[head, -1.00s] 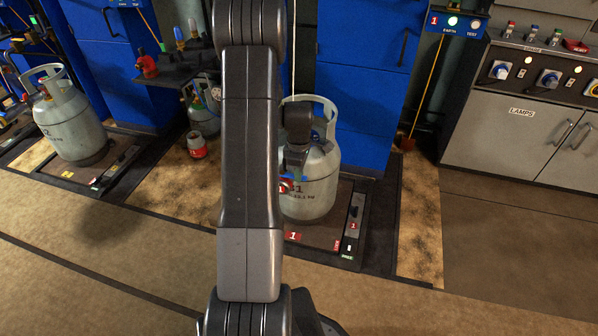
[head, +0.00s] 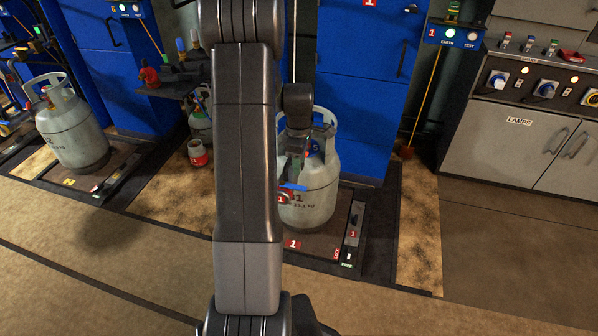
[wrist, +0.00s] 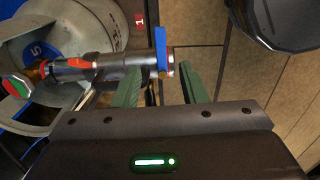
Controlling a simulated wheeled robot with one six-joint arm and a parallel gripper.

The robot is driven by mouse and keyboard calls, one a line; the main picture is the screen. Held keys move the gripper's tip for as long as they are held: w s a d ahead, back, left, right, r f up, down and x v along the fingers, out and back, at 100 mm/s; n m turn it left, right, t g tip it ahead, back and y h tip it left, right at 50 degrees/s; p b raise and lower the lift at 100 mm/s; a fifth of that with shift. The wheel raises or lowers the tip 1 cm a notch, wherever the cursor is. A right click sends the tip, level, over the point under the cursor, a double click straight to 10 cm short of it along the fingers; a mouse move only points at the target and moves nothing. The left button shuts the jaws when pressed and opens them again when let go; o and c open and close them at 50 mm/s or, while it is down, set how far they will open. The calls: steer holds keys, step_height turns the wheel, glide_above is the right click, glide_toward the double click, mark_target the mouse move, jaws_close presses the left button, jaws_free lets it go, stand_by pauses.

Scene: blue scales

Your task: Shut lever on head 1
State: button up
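The gas cylinder (head: 318,185) stands upright on scale 1 (head: 315,243), partly behind my arm. Filling head 1 (wrist: 120,62), a metal body with a red part, lies across the cylinder top in the wrist view. Its blue lever (wrist: 160,48) is at the right end, crosswise to the body. It also shows as a blue bar in the head view (head: 294,187). My gripper (wrist: 160,78) is open; its two green fingers point at the lever, whose lower end appears between the tips. Contact cannot be told. My arm hides much of the head in the head view.
A second cylinder (head: 72,130) stands on the scale at left. Blue cabinets (head: 362,90) stand behind. A small red container (head: 197,152) sits on the floor at left. A grey lamp cupboard (head: 525,135) is at right. The floor in front is clear.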

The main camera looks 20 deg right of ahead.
step_height(320, 180, up, 5)
glide_above(299, 187)
steer(key=shift+f+p, duration=0.1)
steer(key=shift+p, duration=0.25)
steer(key=shift+f, duration=0.1)
step_height(299, 187, down, 14)
steer(key=b, duration=0.3)
stand_by(0.4)
step_height(299, 187, up, 14)
steer(key=p, duration=0.3)
step_height(299, 187, down, 14)
steer(key=b, duration=0.3)
steer(key=shift+s+a+m, duration=0.2)
steer(key=shift+s+m, duration=0.05)
steer(key=shift+m, duration=0.35)
steer(key=shift+s+a+m, duration=0.15)
steer(key=shift+s+m, duration=0.05)
steer(key=shift+m, duration=0.4)
steer(key=shift+r, duration=0.2)
